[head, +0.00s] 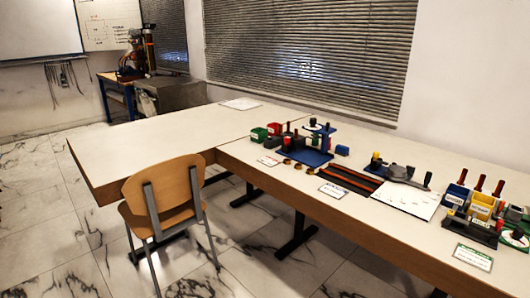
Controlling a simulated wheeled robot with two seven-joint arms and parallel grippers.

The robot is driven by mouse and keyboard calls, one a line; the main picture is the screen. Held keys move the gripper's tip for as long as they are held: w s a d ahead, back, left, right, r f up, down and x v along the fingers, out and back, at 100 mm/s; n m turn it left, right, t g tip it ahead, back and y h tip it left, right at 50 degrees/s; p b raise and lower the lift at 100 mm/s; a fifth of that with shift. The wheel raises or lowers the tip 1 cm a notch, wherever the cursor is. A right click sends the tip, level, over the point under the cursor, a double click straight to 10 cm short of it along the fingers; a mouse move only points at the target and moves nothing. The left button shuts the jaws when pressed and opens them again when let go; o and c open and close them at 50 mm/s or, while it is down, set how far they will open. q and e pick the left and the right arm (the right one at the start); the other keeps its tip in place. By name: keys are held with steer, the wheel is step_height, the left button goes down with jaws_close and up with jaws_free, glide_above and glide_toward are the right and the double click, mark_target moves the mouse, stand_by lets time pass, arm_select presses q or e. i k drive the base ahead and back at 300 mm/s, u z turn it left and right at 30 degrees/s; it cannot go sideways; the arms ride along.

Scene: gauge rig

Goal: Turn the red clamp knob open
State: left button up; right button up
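A gauge rig on a blue base plate (306,156) stands on the long table, right of the picture's middle. It has a dark block (291,143) and a blue stand with a white and green round part (314,127) on top. Small reddish-brown upright parts show on the rig, but they are too small to tell which one is the red clamp knob or how it is turned. Neither of my grippers is in view, and nothing in view touches the rig.
Green (259,134) and red (274,129) bins stand left of the rig. A dark striped mat (350,179), a white board (408,198) with a grey tool, and several bins with handled tools extend right.

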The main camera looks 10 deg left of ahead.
mark_target(287, 139)
steer(key=u, duration=0.65)
steer(key=i, duration=1.15)
steer(key=u, duration=0.45)
